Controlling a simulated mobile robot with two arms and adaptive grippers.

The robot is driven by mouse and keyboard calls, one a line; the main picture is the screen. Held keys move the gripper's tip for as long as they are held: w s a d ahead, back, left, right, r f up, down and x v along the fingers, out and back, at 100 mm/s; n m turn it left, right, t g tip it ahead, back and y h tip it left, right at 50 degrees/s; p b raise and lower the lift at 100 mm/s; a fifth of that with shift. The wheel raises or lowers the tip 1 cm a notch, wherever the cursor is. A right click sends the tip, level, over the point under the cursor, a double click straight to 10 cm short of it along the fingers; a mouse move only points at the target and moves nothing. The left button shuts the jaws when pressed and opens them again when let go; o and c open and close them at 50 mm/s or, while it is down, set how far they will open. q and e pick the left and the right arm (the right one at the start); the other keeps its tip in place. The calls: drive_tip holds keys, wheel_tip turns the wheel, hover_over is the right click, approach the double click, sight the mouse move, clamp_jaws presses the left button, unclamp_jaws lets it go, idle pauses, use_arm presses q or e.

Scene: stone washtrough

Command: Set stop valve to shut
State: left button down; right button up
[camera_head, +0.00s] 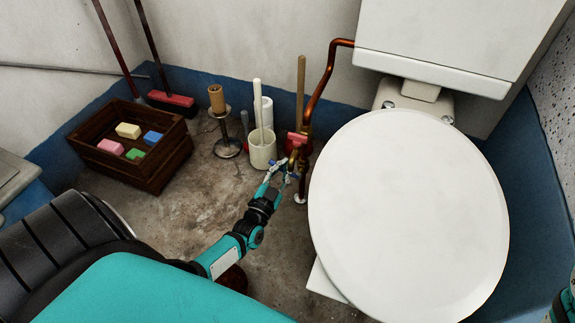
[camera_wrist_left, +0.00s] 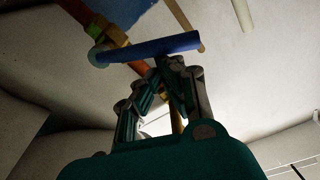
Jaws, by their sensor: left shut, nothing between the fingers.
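The copper pipe (camera_head: 320,90) runs down the wall left of the toilet and carries brass fittings. I cannot tell from labels which is the stop valve. In the left wrist view the blue lever (camera_wrist_left: 150,48) lies across the pipe beside a brass fitting (camera_wrist_left: 110,37). My left gripper (camera_head: 279,165) is shut and empty, its fingertips (camera_wrist_left: 172,64) close to the lever; whether they touch it I cannot tell.
The toilet (camera_head: 410,210) stands close on the right. A white brush holder (camera_head: 262,154) and a paper-roll stand (camera_head: 228,147) are left of the pipe. A wooden crate (camera_head: 155,178) with several coloured blocks is farther left. Bare floor (camera_head: 180,215) lies in front.

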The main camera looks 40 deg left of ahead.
use_arm(q)
drive_tip(key=n, duration=0.1)
drive_tip(key=a+f+n, duration=0.1)
drive_tip(key=f+n+y, duration=0.1)
drive_tip(key=n, duration=0.1)
drive_tip(key=shift+s+a, duration=0.2)
drive_tip(key=shift+a, duration=0.15)
drive_tip(key=shift+f, duration=0.1)
drive_tip(key=shift+s, duration=0.15)
idle(0.4)
